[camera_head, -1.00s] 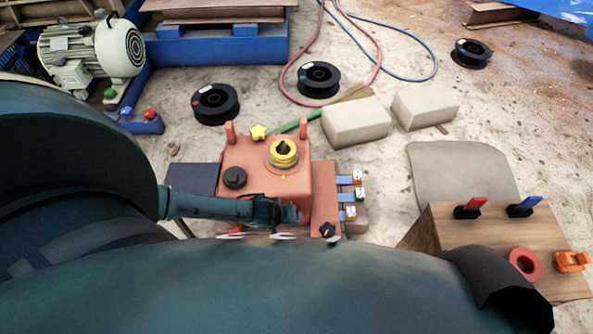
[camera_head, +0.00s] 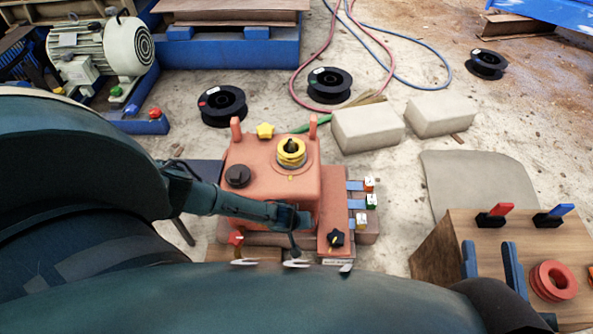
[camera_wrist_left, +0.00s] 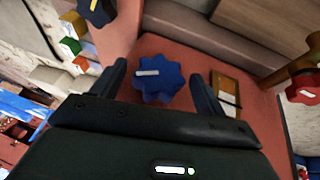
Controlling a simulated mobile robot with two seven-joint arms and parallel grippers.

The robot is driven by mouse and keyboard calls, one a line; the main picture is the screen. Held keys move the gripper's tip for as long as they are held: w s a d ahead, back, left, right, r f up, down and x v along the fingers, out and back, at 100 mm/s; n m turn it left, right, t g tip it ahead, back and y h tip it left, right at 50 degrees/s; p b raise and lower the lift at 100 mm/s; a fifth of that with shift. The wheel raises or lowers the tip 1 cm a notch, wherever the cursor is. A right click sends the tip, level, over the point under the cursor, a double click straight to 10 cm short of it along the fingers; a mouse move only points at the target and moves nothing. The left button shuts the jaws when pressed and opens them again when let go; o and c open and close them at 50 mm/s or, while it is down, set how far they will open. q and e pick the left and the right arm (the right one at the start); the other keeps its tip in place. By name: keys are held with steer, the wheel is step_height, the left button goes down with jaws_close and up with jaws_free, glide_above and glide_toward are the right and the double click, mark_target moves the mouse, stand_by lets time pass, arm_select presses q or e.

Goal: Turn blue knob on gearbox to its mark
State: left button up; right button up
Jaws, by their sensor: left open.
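The gearbox (camera_head: 262,160) is a salmon-red box in the middle of the head view. The blue knob (camera_wrist_left: 163,86) is lobed with a white pointer line and shows in the left wrist view; in the head view I cannot make it out. My left gripper (camera_wrist_left: 158,70) is open, with one dark finger on each side of the knob and gaps visible between. Its fingers are hidden in the head view, where its arm reaches over the gearbox's front. My right gripper (camera_head: 491,262) shows two blue fingers, apart and empty, by the wooden table. I cannot make out the knob's mark.
The gearbox carries a yellow knob (camera_head: 291,150), a black knob (camera_head: 238,176) and a dark star knob (camera_head: 336,238). A wooden table (camera_head: 450,228) with red and blue levers and a red ring (camera_head: 553,281) stands at right. Pale blocks (camera_head: 367,129) and black spools (camera_head: 222,105) lie behind.

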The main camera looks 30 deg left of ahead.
arm_select(q)
steer(key=shift+c, duration=0.4)
steer(key=c, duration=0.9)
